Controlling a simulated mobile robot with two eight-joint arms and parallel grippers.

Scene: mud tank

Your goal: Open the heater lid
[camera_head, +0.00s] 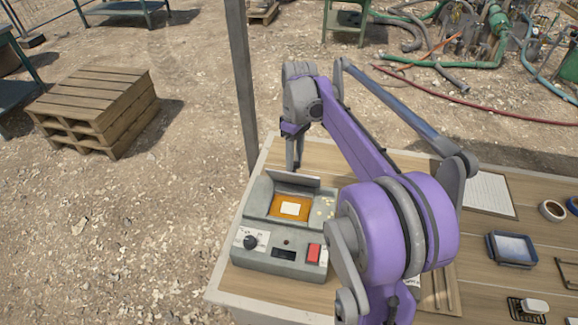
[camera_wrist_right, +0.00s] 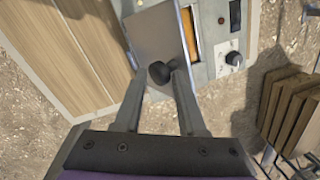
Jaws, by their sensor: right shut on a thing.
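The heater (camera_head: 262,256) is a grey box on the wooden table, with a black dial, a red switch and an orange, lit recess holding a pale square. Its lid (camera_head: 293,179) stands raised at the back edge of the recess, so the recess is exposed. In the right wrist view the lid (camera_wrist_right: 155,38) is a flat grey plate with a black knob (camera_wrist_right: 160,73). My right gripper (camera_head: 294,163) is behind the lid, shut on the knob, with its fingers on either side of it. My left gripper is not in view.
The wooden table (camera_head: 232,286) also holds a paper sheet (camera_head: 489,194), a tape roll (camera_head: 551,210), a blue-rimmed tray (camera_head: 512,248) and a wire rack at the right. A metal post (camera_head: 243,85) rises behind the table. Pallets (camera_head: 95,105) stand on the ground at left.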

